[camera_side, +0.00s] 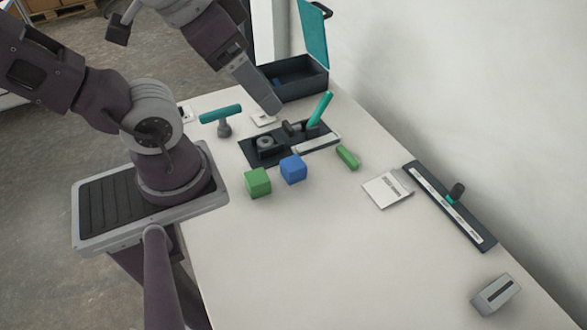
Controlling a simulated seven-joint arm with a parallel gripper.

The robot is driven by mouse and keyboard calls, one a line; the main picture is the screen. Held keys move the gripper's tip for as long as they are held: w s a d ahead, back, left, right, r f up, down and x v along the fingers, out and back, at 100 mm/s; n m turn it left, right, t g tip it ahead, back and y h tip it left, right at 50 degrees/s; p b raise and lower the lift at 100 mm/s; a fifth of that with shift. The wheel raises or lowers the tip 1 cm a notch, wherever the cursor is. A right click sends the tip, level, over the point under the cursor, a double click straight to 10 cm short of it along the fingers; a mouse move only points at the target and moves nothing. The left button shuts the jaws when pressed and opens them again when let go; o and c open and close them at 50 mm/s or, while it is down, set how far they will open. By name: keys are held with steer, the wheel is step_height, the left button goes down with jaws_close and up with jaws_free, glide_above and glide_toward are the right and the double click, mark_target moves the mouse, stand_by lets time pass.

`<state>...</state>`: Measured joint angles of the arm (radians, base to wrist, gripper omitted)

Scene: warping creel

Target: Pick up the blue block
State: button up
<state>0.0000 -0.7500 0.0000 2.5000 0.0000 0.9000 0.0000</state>
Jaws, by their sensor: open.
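The blue block (293,169) stands on the white table in the side view, near the front edge of a dark fixture plate. A green block (257,182) of similar size stands just to its left and slightly nearer. My gripper (271,107) points down from the top of the view, above and behind the blue block, over the far end of the table. It is open and apart from the block. The gap between its fingers is hard to see from this side. Nothing shows held in it.
The dark plate (255,151) carries small parts and a teal lever (320,109). A green bar (347,157) lies right of it. An open toolbox (300,82) stands behind, a teal-topped T-handle (221,115) at left. A white card (387,190) lies right.

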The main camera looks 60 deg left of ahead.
steer(key=m+g+y, duration=0.8)
steer(key=m, duration=0.3)
glide_above(299, 170)
steer(key=d, duration=0.5)
step_height(299, 170, down, 18)
steer(key=r, duration=0.1)
steer(key=f+m+y, duration=0.1)
steer(key=f+m, duration=0.1)
steer(key=f, duration=0.1)
steer(key=a+f+m+t+y, duration=0.1)
steer(key=f+m+y, duration=0.1)
steer(key=f, duration=0.2)
steer(key=f+m+t+y, duration=0.1)
steer(key=f+m+y, duration=0.1)
steer(key=f, duration=0.2)
steer(key=shift+w+a, duration=0.2)
steer(key=shift+w, duration=0.2)
steer(key=shift+a+f+m+y, duration=0.25)
steer(key=shift+f+m+y, duration=0.05)
steer(key=x, duration=0.4)
steer(key=f+x, duration=0.1)
steer(key=x, duration=0.1)
steer(key=shift+s+f, duration=0.25)
steer(key=shift+s, duration=0.15)
steer(key=c, duration=1.5)
steer(key=shift+r, duration=0.1)
